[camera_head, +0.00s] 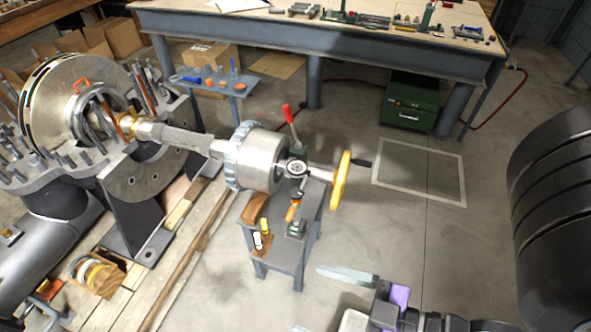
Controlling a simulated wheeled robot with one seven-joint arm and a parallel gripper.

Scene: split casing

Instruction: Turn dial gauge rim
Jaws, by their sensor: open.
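The dial gauge (296,168) is a small round dark dial with a pale rim, facing up. It is mounted beside the end of the shaft's steel coupling (262,160), above a small grey stand (287,250). My gripper (326,299) is at the bottom of the view, below and right of the gauge, well apart from it. Its two pale fingers are spread with nothing between them. The lower finger is partly cut off by the bottom edge. The gauge's markings are too small to read.
A yellow handwheel (341,182) and a red-handled lever (292,118) stand close around the gauge. A bladed rotor (60,100) and casing are at left. A workbench (300,38) with tools is behind. A green box (410,103) stands under it.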

